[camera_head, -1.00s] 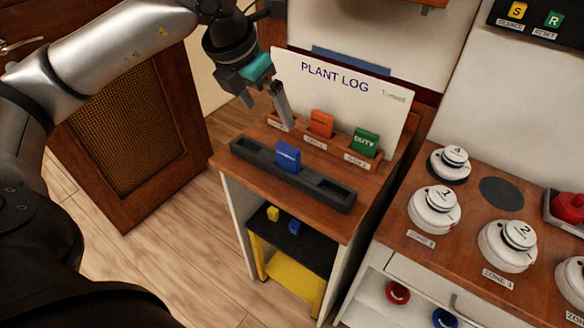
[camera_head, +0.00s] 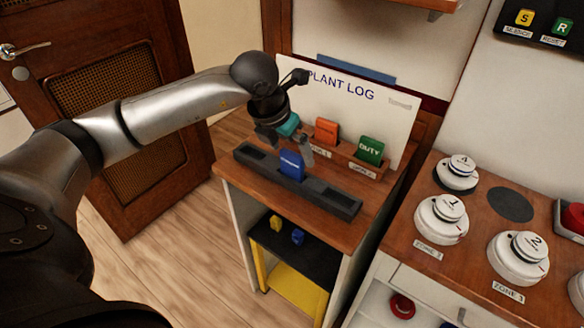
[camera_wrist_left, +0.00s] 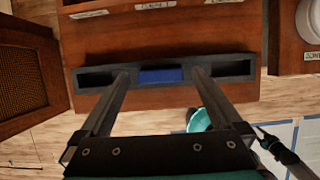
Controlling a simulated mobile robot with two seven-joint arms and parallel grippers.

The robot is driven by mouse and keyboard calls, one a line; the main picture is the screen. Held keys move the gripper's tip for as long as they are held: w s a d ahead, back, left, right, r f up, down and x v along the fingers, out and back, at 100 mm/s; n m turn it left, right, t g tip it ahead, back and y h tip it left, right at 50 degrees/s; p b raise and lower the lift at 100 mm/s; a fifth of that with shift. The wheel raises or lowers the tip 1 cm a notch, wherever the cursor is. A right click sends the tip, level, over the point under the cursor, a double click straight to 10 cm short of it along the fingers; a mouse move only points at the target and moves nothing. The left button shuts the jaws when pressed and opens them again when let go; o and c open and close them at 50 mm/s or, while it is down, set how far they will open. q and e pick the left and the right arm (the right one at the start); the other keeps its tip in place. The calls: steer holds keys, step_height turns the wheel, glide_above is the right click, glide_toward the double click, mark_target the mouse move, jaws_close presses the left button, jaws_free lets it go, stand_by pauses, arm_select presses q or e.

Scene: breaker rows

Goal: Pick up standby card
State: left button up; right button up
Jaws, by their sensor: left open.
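A blue card (camera_head: 291,165), likely the standby card, stands upright in the middle slot of a dark rack (camera_head: 335,198) on the wooden cabinet top. Its lettering is too small to read. My left gripper (camera_head: 293,150) is open and empty, pointing down just above and behind the card. In the left wrist view the blue card (camera_wrist_left: 161,75) appears centred between the two open fingertips, with a gap on each side. Whether the fingers reach down beside the card cannot be told.
Behind the rack, an orange card (camera_head: 327,131) and a green DUTY card (camera_head: 370,150) stand in a wooden holder (camera_head: 358,166). The PLANT LOG board (camera_head: 385,112) rises behind them. White detectors (camera_head: 441,219) stand on the counter at right. The rack's end slots are empty.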

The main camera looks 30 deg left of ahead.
arm_select(q)
steer(key=shift+x, duration=1.1)
steer(key=c, duration=1.3)
